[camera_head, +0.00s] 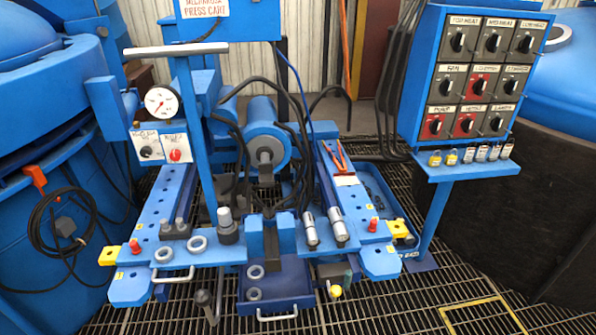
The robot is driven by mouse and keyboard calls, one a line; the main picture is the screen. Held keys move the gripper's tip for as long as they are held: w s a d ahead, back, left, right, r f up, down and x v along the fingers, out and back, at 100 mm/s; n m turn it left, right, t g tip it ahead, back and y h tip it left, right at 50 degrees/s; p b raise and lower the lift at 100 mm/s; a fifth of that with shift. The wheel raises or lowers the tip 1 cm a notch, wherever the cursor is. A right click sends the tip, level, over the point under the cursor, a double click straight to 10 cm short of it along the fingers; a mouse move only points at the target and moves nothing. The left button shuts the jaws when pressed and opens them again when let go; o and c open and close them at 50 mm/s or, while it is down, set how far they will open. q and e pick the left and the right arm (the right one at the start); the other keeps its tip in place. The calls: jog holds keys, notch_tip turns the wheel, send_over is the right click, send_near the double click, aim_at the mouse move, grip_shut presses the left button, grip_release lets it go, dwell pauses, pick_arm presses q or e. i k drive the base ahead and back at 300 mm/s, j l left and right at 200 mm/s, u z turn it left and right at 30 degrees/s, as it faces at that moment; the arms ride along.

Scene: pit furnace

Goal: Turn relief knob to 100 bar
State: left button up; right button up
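A round white pressure gauge (162,102) with a red needle is mounted on the blue cart at the left. Below it, a black knob (147,152) on a grey plate and a red knob (175,155) sit side by side. Their small labels are too blurred to read surely, so I cannot tell which is the relief knob or what bar value it points to. Neither of my grippers shows in the head view, and nothing is seen touching the knobs.
A blue control box (424,70) with several labelled dials stands at the right, above a shelf (467,171) of small padlock-like items. The blue cart (128,285) holds loose rings and cylinders. Grating floor (405,300) is bare in front at right.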

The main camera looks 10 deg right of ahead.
aim_at(147, 151)
jog(key=i+j+z, duration=0.25)
jog(key=i+j, duration=0.15)
jog(key=i+j+z, duration=0.2)
jog(key=i+j, duration=0.2)
jog(key=j, duration=0.25)
